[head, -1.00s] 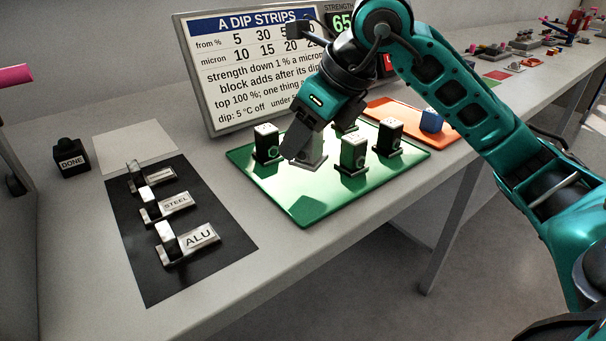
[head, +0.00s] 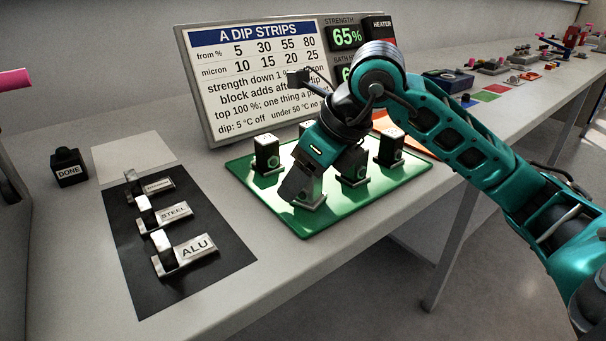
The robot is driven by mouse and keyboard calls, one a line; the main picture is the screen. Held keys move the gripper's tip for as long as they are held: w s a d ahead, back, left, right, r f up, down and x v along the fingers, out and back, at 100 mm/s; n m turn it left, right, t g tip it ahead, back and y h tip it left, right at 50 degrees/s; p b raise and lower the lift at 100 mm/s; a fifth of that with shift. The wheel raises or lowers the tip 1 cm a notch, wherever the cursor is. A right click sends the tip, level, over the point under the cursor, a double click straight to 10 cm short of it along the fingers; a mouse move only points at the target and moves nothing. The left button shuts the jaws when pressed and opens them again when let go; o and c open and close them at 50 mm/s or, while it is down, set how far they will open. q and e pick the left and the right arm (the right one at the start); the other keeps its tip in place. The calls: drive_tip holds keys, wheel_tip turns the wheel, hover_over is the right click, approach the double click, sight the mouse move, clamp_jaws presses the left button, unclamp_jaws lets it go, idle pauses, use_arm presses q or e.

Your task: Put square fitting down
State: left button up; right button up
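My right gripper (head: 305,197) reaches down over the front of the green mat (head: 245,172). A grey square fitting (head: 313,192) shows at its fingertips, low at the mat, and the fingers appear shut on it. The fingers hide part of the fitting, so I cannot tell whether its base touches the mat. Black block-shaped fittings stand upright on the mat: one at the left (head: 266,157), one just right of my gripper (head: 356,170) and one at the right (head: 390,148). Another behind is mostly hidden by my gripper. My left gripper is not in view.
A display board (head: 260,70) stands behind the mat. A black mat (head: 150,290) with labelled metal pieces such as STEEL and ALU lies at the left. An orange mat (head: 385,122) lies behind my arm.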

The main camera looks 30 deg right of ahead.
drive_tip(key=shift+o, duration=1)
drive_tip(key=shift+r, duration=0.2)
drive_tip(key=p+v, duration=0.2)
drive_tip(key=v, duration=1)
drive_tip(key=shift+p, duration=0.4)
drive_tip(key=shift+a+f, duration=0.1)
